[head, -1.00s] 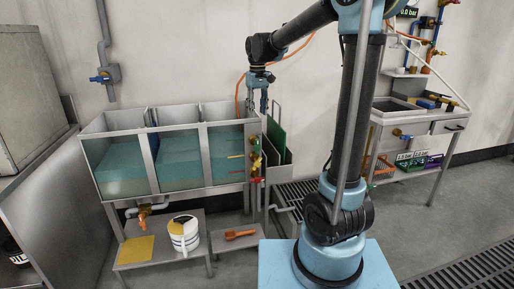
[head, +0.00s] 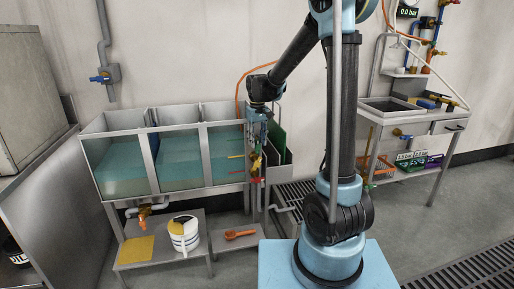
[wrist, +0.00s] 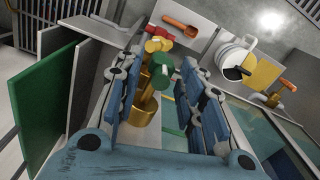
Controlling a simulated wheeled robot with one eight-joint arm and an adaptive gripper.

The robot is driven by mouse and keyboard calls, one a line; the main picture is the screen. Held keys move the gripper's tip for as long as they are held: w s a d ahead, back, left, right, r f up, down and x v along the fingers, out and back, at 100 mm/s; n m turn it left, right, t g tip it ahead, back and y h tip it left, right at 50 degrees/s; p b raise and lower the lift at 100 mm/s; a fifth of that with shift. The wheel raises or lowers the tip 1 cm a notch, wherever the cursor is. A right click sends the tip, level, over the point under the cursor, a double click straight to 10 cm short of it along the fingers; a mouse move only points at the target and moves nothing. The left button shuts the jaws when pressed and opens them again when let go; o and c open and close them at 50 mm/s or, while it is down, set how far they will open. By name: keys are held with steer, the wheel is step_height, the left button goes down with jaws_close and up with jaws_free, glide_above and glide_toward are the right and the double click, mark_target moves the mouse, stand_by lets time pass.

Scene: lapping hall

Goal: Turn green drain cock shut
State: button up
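The green drain cock (wrist: 160,76) shows in the wrist view between the two blue fingers of my gripper (wrist: 170,62), with brass fittings (wrist: 147,108) beside and below it. The fingers are open, one on each side, with gaps visible; I cannot tell whether either touches the handle. A yellow cock (wrist: 156,45) and a red cock (wrist: 157,31) lie just beyond. In the head view, my gripper (head: 257,148) points down at the right end of the three-part tank (head: 198,190), and it hides the upper part of the cock column there.
A green plate (wrist: 45,105) stands upright left of my gripper in the wrist view. A low bench (head: 221,247) below the tank holds a white mug-like pitcher (head: 185,243), an orange-handled tool (head: 240,234) and a yellow sheet (head: 136,250). A sink table (head: 420,126) stands at the right.

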mark_target(257, 145)
steer(key=shift+f, duration=1.55)
steer(key=shift+c, duration=0.6)
jaws_close()
